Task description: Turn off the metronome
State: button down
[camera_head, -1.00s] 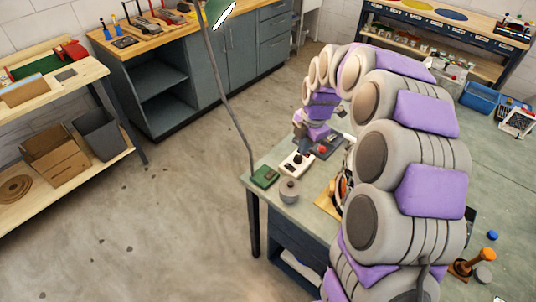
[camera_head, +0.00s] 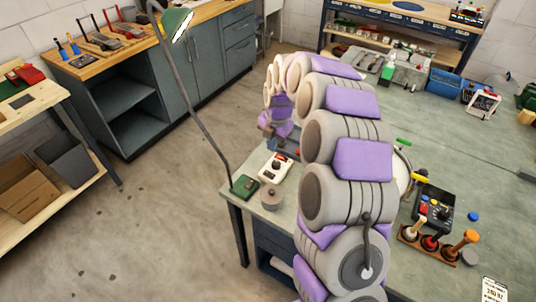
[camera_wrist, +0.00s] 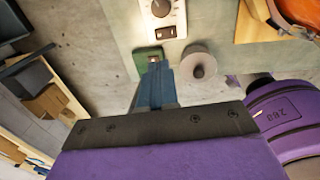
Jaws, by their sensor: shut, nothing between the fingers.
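A white box with a black dial, which looks like the metronome (camera_head: 272,172), lies on the bench near its left corner. In the wrist view the white box (camera_wrist: 172,18) shows at the top, with its dial and a dark rocker switch (camera_wrist: 166,33) at its lower end. My gripper (camera_wrist: 156,66) is shut and empty. Its blue fingers appear just below the switch in the picture, over the green lamp base (camera_wrist: 142,58); I cannot tell their height or whether they touch. In the head view my arm mostly hides the gripper.
The lamp base (camera_head: 244,187) and its tall pole stand left of the white box. A grey round knob-topped object (camera_head: 271,199) sits close in front. A drum rim, a black pad unit (camera_head: 434,205) and a rack of handled tools (camera_head: 425,246) lie right of my arm.

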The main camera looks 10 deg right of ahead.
aim_at(268, 173)
jog(key=f+b, duration=0.1)
jog(key=f, duration=0.3)
jog(key=a+f+b, duration=0.1)
jog(key=f, duration=0.3)
jog(key=w+f+b, duration=0.1)
jog(key=f, duration=0.3)
jog(key=shift+a+f, duration=0.2)
jog(key=shift+f, duration=0.1)
jog(key=shift+d+f, duration=0.1)
jog(key=shift+f, duration=0.25)
jog(key=shift+f, duration=0.15)
jog(key=shift+s, duration=0.15)
jog(key=shift+s+d, duration=0.3)
jog(key=shift+d, duration=0.25)
jog(key=shift+r, duration=0.25)
